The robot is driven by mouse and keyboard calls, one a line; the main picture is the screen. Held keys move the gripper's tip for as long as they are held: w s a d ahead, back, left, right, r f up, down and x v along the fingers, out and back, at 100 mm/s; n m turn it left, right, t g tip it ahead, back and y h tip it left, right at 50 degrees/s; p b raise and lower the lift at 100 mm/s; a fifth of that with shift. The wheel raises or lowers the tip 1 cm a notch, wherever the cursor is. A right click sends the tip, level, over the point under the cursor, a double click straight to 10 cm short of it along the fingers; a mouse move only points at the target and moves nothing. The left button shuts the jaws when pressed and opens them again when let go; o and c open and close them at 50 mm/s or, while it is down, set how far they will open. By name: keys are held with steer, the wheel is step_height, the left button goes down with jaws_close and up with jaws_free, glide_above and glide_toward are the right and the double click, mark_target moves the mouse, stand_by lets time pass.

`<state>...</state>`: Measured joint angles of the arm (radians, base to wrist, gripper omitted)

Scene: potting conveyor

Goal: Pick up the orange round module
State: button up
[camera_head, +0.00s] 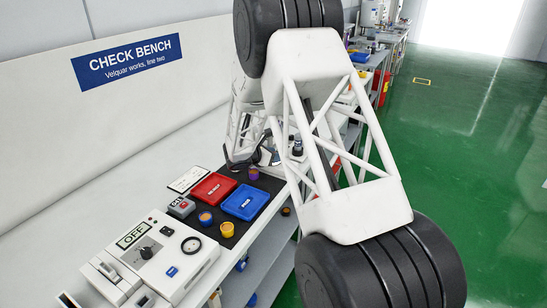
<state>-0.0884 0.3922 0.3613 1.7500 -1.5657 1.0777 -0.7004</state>
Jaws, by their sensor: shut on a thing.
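Several small round modules are on or near the dark mat. An orange-yellow one (227,229) is at the mat's front, right of the gauge. A purple one with an orange top (253,173) is behind the trays.
A red tray (213,188) and a blue tray (246,202) lie side by side on the mat. A white control unit marked OFF (160,255) stands front left. Open green floor (480,150) is at right.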

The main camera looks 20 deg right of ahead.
steer(key=shift+r, duration=0.15)
steer(key=shift+r, duration=1.4)
steer(key=shift+s+r, duration=0.25)
steer(key=shift+s, duration=0.05)
steer(key=s+a+r, duration=0.1)
steer(key=s, duration=1.4)
steer(key=shift+s+a+r, duration=0.15)
steer(key=shift+a+r, duration=0.05)
steer(key=shift+a, duration=0.05)
steer(key=w+a+r+n+t+y, duration=0.3)
steer(key=w+r+n+t+y, duration=0.1)
steer(key=w+r+n+y, duration=0.2)
steer(key=w+a+r+n+t+y, duration=0.3)
steer(key=w+r+n+t+y, duration=0.1)
steer(key=w+r+n+y, duration=0.2)
steer(key=shift+w+a+r+n+y, duration=0.35)
steer(key=shift+w+n, duration=0.35)
steer(key=shift+w, duration=0.55)
